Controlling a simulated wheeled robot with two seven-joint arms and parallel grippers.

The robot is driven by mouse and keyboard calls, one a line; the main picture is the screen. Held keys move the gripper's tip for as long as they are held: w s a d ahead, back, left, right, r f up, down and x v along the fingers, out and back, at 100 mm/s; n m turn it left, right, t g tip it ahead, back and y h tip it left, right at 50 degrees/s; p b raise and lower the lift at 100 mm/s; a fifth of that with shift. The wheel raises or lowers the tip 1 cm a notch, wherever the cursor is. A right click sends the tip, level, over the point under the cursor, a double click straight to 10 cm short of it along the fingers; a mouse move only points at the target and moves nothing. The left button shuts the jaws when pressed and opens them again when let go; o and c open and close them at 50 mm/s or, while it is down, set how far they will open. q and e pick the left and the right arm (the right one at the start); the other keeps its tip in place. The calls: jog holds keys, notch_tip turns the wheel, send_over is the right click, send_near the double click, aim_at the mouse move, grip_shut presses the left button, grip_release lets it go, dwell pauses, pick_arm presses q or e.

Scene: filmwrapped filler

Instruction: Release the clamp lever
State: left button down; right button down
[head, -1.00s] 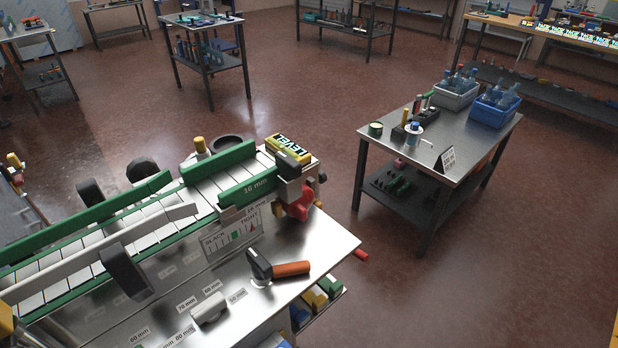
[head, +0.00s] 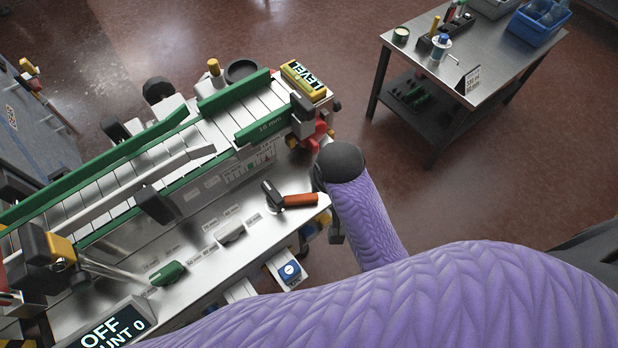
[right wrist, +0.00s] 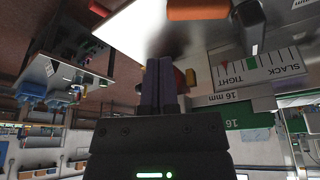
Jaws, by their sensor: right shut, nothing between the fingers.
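The clamp lever (head: 292,200) has an orange handle on a black pivot and lies on the steel bench top near its right end. In the right wrist view, its orange handle (right wrist: 198,9) is at the top edge, beyond my fingers and apart from them. My right gripper (right wrist: 160,86) is shut and empty, its two fingers together near the bench edge. In the head view my purple right arm reaches in from the right, its black wrist just right of the handle; its fingers are mostly hidden there. My left gripper is not in view.
A conveyor with green rails (head: 245,103) runs along the bench, with a slack/tight scale plate (right wrist: 262,68) on its side. A red knob (head: 320,131) sits at its end. A side table (head: 440,75) stands beyond.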

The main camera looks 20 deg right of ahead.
send_over(309, 188)
jog(key=shift+s+a+r+m, duration=0.15)
jog(key=shift+s+r+m, duration=0.1)
jog(key=shift+r+m, duration=0.15)
jog(key=b+x, duration=0.5)
jog(key=x, duration=0.5)
jog(key=shift+s+f, duration=0.1)
jog(key=s+p, duration=0.2)
jog(key=s, duration=0.1)
jog(key=shift+s+a+r, duration=0.1)
jog(key=shift+a+r, duration=0.1)
jog(key=shift+s+a, duration=0.1)
jog(key=shift+s, duration=0.2)
jog(key=shift+f, duration=0.1)
